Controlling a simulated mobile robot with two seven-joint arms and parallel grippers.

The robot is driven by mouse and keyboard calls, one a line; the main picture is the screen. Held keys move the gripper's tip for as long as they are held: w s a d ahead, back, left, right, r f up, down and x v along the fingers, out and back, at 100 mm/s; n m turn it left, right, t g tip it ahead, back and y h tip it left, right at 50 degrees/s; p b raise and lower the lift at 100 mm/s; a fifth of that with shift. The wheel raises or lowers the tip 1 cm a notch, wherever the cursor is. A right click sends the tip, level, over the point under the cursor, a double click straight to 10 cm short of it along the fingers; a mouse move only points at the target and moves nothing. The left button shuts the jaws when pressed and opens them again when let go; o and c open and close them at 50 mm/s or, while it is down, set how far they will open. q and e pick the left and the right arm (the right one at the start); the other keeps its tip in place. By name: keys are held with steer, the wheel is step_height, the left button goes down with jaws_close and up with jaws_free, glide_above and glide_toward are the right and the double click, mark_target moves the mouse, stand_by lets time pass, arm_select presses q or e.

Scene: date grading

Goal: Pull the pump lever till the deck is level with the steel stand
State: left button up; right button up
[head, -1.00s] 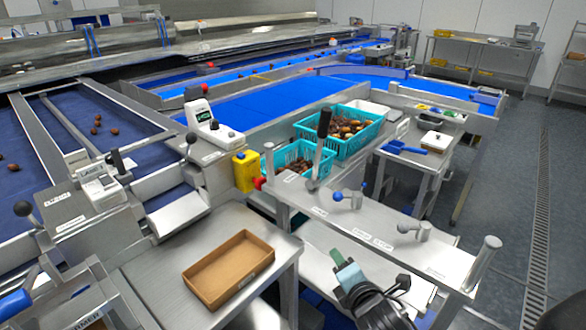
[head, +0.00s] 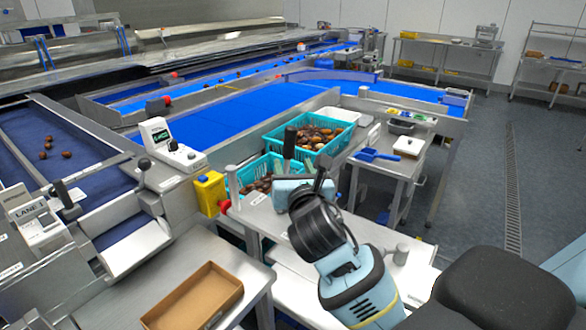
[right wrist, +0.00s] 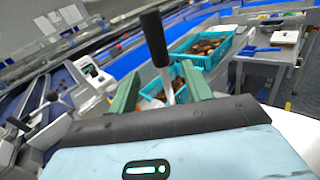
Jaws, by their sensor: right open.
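The pump lever (head: 290,140) stands up with a black grip and a steel shaft behind the steel panel. My right gripper (head: 297,172) is at the lever in the head view and hides its lower part. In the right wrist view the lever (right wrist: 155,40) rises between the two green fingers of the right gripper (right wrist: 160,88), which are apart; I cannot tell whether they touch it. The steel stand (head: 388,168) is right of the teal crates. The deck under the crates is mostly hidden, so its height is unclear. My left gripper is out of view.
Two teal crates of dates (head: 318,149) sit beyond the lever. A blue scoop (head: 377,155) lies on the stand. A yellow container (head: 210,192) is left of the panel. A cardboard tray (head: 195,298) lies on the front table. Open floor is at the right.

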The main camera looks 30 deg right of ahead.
mark_target(289, 155)
steer(key=x, duration=0.7)
steer(key=shift+w, duration=0.1)
jaws_close()
